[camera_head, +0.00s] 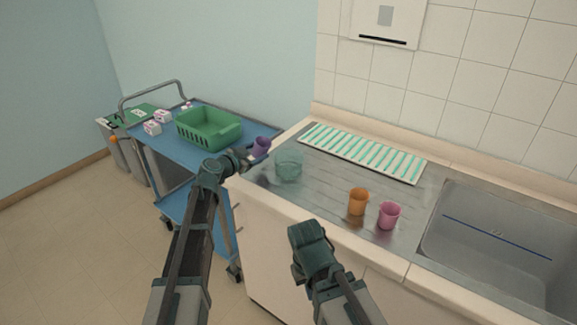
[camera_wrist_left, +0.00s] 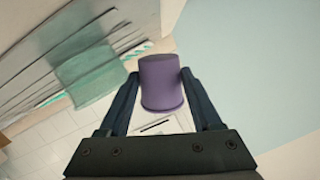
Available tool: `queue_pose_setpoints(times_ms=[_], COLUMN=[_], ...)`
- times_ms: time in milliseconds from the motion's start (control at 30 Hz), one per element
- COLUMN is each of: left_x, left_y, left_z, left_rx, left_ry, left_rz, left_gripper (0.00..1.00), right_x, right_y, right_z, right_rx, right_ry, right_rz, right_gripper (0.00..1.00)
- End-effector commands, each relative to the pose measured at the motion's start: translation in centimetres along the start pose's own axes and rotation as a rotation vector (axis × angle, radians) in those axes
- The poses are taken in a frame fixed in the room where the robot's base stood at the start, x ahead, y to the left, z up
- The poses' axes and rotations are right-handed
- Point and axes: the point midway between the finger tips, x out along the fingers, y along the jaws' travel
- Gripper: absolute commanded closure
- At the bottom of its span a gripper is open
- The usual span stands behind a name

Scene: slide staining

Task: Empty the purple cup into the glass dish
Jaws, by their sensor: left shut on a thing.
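The purple cup (camera_head: 261,146) is in my left gripper (camera_head: 250,156), beside the glass dish and near the right end of the blue cart. In the left wrist view the purple cup (camera_wrist_left: 161,82) sits between the two fingers (camera_wrist_left: 160,90), which are shut on it. The glass dish (camera_head: 288,166) stands on the left part of the steel counter, just right of the cup. It also shows in the left wrist view (camera_wrist_left: 88,75). My right gripper (camera_head: 308,245) is in front of the counter, away from the cups; its fingers are not clear.
An orange cup (camera_head: 358,201) and a pink cup (camera_head: 389,214) stand on the counter (camera_head: 320,190) left of the sink (camera_head: 490,240). A white rack with green strips (camera_head: 365,153) lies along the back. The blue cart (camera_head: 160,143) holds a green basket (camera_head: 208,128) and small boxes (camera_head: 153,127).

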Motion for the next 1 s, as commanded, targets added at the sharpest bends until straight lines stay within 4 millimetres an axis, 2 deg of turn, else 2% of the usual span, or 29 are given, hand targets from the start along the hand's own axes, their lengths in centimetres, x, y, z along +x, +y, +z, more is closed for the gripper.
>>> queue_pose_setpoints(times_ms=[33,100,400,633,1000], left_x=[0.3,0.5,0.3,0.2,0.1], left_y=[0.3,0.4,-1.0,-1.4,-1.4], left_z=[1.2,1.9,3.6,3.9,3.8], left_rx=[-0.016,-0.036,-0.281,-0.360,-0.369], left_ry=[0.005,0.011,0.089,0.115,0.117], left_rz=[0.001,0.004,0.042,0.055,0.056], left_gripper=[0.86,0.86,0.86,0.86,0.86], right_x=[1.4,2.2,4.6,5.1,5.1], right_y=[-0.1,-0.2,-0.4,-0.5,-0.5], right_z=[-0.1,-0.1,-0.3,-0.3,-0.3], right_rx=[0.000,0.000,-0.001,-0.001,-0.001], right_ry=[0.000,0.000,0.000,0.000,0.000], right_rz=[0.000,0.000,0.000,0.000,0.000], right_gripper=[1.00,1.00,1.00,1.00,1.00])
